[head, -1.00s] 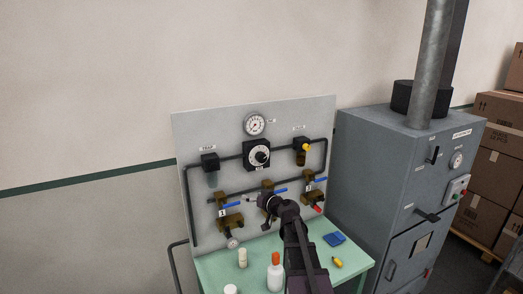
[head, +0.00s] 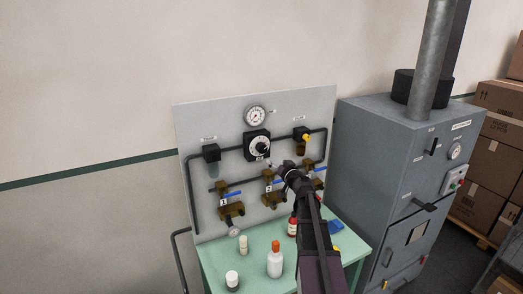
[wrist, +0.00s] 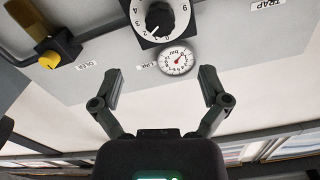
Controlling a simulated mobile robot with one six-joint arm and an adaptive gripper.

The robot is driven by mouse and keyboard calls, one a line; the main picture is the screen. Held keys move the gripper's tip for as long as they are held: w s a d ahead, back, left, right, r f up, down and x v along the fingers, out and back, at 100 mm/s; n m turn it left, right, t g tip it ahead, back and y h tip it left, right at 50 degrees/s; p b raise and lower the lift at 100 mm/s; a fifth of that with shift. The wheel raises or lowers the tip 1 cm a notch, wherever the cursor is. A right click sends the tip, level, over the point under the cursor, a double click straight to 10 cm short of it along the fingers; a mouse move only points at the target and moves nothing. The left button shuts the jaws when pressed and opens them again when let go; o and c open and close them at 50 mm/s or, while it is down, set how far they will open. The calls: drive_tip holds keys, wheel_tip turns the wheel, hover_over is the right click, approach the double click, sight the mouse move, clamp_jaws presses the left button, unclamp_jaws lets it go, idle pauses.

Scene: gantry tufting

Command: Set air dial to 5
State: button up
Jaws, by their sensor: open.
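The air dial (head: 259,146) is a black knob on a white numbered face in a black square housing, mounted on the grey panel (head: 290,112). In the wrist view the dial (wrist: 158,20) appears upside down at the top edge, partly cut off. A pale mark shows on the knob, but I cannot tell its exact reading. My gripper (head: 281,167) is below and right of the dial in the head view, apart from it. In the wrist view my gripper (wrist: 160,77) has its fingers spread wide with nothing between them.
A round gauge (head: 255,115) sits above the dial. A yellow-knobbed fitting (head: 302,140), a dark filter unit (head: 211,153), pipes and blue-handled valves (head: 231,195) surround it. Bottles, including a white one (head: 275,263), stand on the green table (head: 252,247). A grey cabinet (head: 385,160) stands right.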

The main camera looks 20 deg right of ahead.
sight(263, 150)
drive_tip(key=w, duration=1.3)
drive_tip(key=shift+w+a, duration=0.15)
drive_tip(key=shift+a, duration=0.1)
drive_tip(key=c, duration=1.1)
drive_tip(key=shift+a, duration=0.3)
drive_tip(key=shift+c, duration=0.2)
drive_tip(key=shift+d, duration=0.25)
